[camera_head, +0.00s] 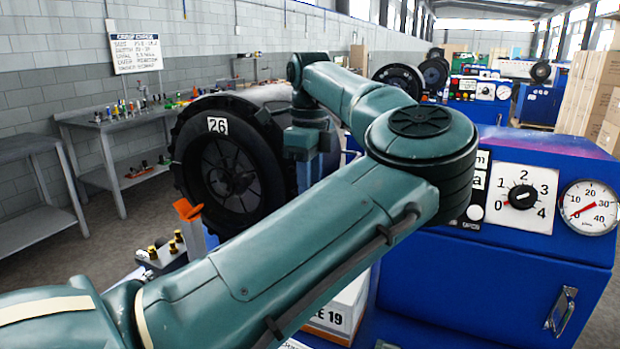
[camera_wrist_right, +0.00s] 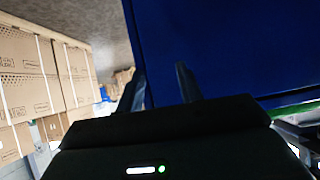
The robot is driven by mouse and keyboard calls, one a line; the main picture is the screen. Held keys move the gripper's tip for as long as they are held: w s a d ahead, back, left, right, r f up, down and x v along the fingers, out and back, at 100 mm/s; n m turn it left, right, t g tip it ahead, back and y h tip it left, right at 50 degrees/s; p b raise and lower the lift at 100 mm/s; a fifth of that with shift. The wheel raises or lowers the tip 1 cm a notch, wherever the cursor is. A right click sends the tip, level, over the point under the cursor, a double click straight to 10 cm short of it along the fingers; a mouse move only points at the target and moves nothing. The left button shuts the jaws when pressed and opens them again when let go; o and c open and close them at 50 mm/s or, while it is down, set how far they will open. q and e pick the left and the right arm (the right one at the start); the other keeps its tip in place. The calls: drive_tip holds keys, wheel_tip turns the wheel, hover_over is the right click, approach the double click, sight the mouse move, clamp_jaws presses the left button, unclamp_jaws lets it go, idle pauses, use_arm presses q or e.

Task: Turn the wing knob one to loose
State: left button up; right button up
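A blue machine (camera_head: 490,285) stands at the right in the head view. An orange winged piece (camera_head: 187,210) stands upright at the left, in front of a big black wheel. I cannot tell which of these is wing knob one. My left arm crosses the middle; its wrist hangs behind the upper arm, which hides the gripper. My right gripper (camera_wrist_right: 160,82) shows in the wrist view, fingers apart and empty, near a blue surface (camera_wrist_right: 220,45).
The wheel marked 26 (camera_head: 230,170) stands behind my left arm. A round gauge (camera_head: 588,207) is right of the knob panel. A white box (camera_head: 340,310) lies below my arm. Brass fittings (camera_head: 165,248) stand near the orange piece. Cardboard boxes (camera_wrist_right: 25,75) are left in the wrist view.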

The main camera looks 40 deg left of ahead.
use_arm(q)
clamp_jaws()
idle(0.5)
drive_tip(key=n, duration=0.4)
drive_tip(key=shift+p, duration=0.35)
drive_tip(key=n, duration=0.9)
drive_tip(key=shift+n+p, duration=0.3)
drive_tip(key=shift+p, duration=0.1)
drive_tip(key=shift+n, duration=2.1)
